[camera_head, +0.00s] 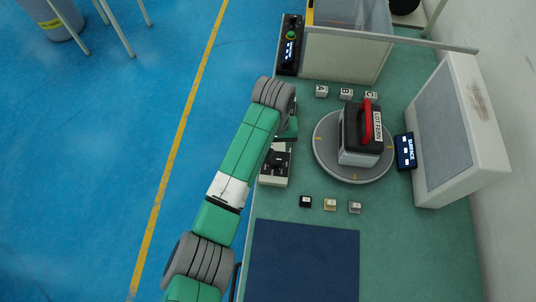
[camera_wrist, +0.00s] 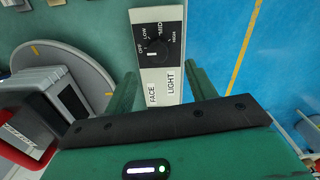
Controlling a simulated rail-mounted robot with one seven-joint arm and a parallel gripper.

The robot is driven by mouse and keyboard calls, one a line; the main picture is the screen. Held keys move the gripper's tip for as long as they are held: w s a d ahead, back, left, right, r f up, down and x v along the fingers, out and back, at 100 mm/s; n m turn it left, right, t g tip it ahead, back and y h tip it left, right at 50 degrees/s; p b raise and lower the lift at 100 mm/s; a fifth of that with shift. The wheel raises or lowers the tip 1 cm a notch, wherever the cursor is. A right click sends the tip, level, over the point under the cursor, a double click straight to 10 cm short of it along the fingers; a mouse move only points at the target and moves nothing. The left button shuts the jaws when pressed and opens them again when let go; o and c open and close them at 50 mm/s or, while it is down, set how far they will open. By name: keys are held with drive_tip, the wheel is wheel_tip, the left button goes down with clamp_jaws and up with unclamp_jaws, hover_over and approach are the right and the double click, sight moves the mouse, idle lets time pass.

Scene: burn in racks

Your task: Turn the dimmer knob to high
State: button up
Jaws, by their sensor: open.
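The dimmer box (camera_head: 272,179) is a pale panel with a black knob (camera_wrist: 153,53) at the table's left edge. The wrist view shows the dial marked OFF, LOW, MID and HIGH, and the panel labelled FACE LIGHT. A small white mark shows on the knob's lower part, but I cannot tell for sure which setting it points to. My gripper (camera_wrist: 162,73) is open and empty, its two green fingers spread on either side of the panel, with the knob ahead of the tips. In the head view my arm hides most of the gripper.
A round grey turntable (camera_head: 330,165) holds a boxy device with a red handle (camera_head: 376,122), just right of the dimmer. Small lettered blocks (camera_head: 346,94) and several small switches (camera_head: 330,204) lie nearby. A blue mat (camera_head: 303,262) is clear. A large panel (camera_head: 457,130) stands at right.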

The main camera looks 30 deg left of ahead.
sight(275, 159)
drive_tip(key=f, duration=0.2)
drive_tip(key=f+b, duration=0.1)
drive_tip(key=f, duration=0.2)
drive_tip(key=f+b, duration=0.1)
drive_tip(key=f, duration=0.1)
drive_tip(key=shift+d+f, duration=0.25)
drive_tip(key=shift+f, duration=0.1)
drive_tip(key=shift+r, duration=0.1)
drive_tip(key=c, duration=1)
